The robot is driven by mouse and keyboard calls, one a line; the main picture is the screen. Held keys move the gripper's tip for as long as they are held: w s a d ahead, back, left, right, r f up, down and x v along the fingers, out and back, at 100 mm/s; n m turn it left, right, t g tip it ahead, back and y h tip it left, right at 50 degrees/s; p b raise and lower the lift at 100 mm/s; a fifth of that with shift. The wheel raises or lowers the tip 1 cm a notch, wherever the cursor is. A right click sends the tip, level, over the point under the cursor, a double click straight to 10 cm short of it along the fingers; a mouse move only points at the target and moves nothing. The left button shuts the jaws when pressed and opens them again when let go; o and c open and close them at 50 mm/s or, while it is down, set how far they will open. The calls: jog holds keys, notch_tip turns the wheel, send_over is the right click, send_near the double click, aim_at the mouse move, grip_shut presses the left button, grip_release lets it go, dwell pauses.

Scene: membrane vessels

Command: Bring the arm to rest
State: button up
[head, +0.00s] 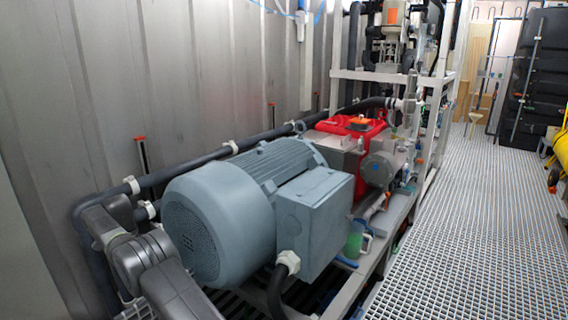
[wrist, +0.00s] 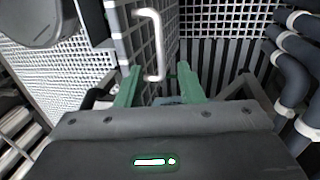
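My gripper (wrist: 158,80) shows in the wrist view with its two green fingers spread apart. I see nothing clearly held between them; a small bluish patch low between the fingers is too small to tell. A white bent bar (wrist: 152,45) shows beyond the fingers, apart from them as far as I can tell. In the head view my grey arm links are at the lower left, beside the large blue-grey motor (head: 235,215). The gripper itself does not show in the head view.
A red pump unit (head: 350,130) sits behind the motor on a white frame. Dark pipes (head: 185,172) run along the corrugated wall. Dark pipes (wrist: 290,75) also show at the wrist view's right. A green jug-like object (head: 356,242) is beside the motor. The grating walkway (head: 470,230) is clear.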

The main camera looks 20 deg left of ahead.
jog(key=f, duration=0.3)
jog(key=d+f, duration=0.1)
jog(key=f, duration=0.2)
jog(key=f+b, duration=0.1)
jog(key=f, duration=0.2)
jog(key=shift+s+d+f, duration=0.25)
jog(key=shift+s+d, duration=0.1)
jog(key=shift+r, duration=0.15)
